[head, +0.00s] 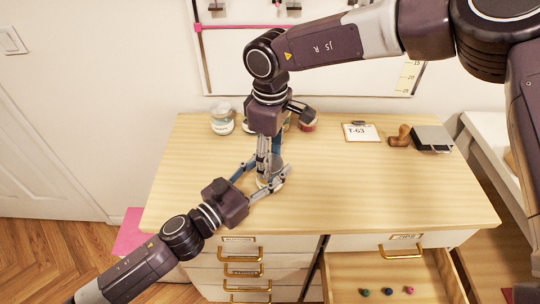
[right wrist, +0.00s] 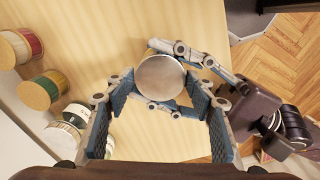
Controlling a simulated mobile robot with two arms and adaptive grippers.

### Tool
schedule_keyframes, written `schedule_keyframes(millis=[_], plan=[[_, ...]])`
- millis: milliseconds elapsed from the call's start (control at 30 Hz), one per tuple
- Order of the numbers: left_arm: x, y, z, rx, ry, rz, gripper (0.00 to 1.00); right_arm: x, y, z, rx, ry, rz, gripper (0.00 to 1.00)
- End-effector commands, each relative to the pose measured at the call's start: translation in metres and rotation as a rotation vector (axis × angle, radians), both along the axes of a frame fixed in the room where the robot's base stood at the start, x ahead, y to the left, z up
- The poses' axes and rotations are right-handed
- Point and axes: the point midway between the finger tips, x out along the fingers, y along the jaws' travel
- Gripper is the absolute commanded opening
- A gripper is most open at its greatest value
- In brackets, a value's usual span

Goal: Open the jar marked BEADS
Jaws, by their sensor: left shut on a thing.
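A clear jar (head: 264,183) stands on the wooden table near its front. Its round silver lid (right wrist: 160,79) shows from above in the right wrist view. Its marking cannot be read. My left gripper (head: 270,172) comes in from the front left and is shut on the jar's body below the lid. My right gripper (right wrist: 160,88) points down over the jar. Its two blue-padded fingers stand apart on either side of the lid, with gaps to it, so it is open. In the head view the right arm hides part of the jar.
Two jars (right wrist: 74,115) with white labels stand at the table's back left, and thread spools (right wrist: 40,91) stand beside them. A clipboard reading T-63 (head: 361,133), a wooden stamp (head: 400,136) and a grey box (head: 432,139) lie back right. A drawer (head: 340,286) is open at front right.

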Motion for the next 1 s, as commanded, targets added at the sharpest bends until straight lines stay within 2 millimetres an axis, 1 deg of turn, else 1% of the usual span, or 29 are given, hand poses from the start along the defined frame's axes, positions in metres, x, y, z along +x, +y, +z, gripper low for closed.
schedule_keyframes(millis=[33, 267, 300, 400, 433, 667, 767, 867, 1000], plan=[[0.000, 0.000, -0.001, 0.002, 0.001, 0.001, 0.00, 0.000, 0.000, 0.000, 0.000, 0.000, 0.000, 0.42], [0.000, 0.000, -0.001, 0.002, 0.001, 0.001, 0.00, 0.000, 0.000, 0.000, 0.000, 0.000, 0.000, 0.17], [0.000, 0.000, -0.001, 0.002, 0.001, 0.001, 0.00, 0.000, 0.000, 0.000, 0.000, -0.001, 0.000, 0.50], [0.000, 0.000, -0.001, 0.002, 0.001, 0.001, 0.00, 0.000, 0.000, 0.000, 0.000, 0.000, 0.000, 0.61], [0.000, 0.000, -0.001, 0.002, 0.001, 0.001, 0.00, 0.000, 0.000, 0.000, 0.000, 0.000, 0.000, 0.63], [0.000, 0.000, -0.001, 0.002, 0.001, 0.001, 0.00, 0.000, 0.000, 0.000, 0.000, 0.000, 0.000, 0.63], [0.000, 0.000, -0.001, 0.002, 0.001, 0.001, 0.00, 0.000, 0.000, 0.004, 0.001, 0.000, 0.000, 0.63], [0.000, 0.000, -0.001, 0.002, 0.001, 0.001, 0.00, 0.000, 0.000, 0.013, 0.002, -0.001, -0.001, 0.63], [0.000, 0.000, -0.001, 0.002, 0.001, 0.001, 0.00, 0.001, 0.000, 0.032, 0.001, -0.003, 0.000, 0.63]])
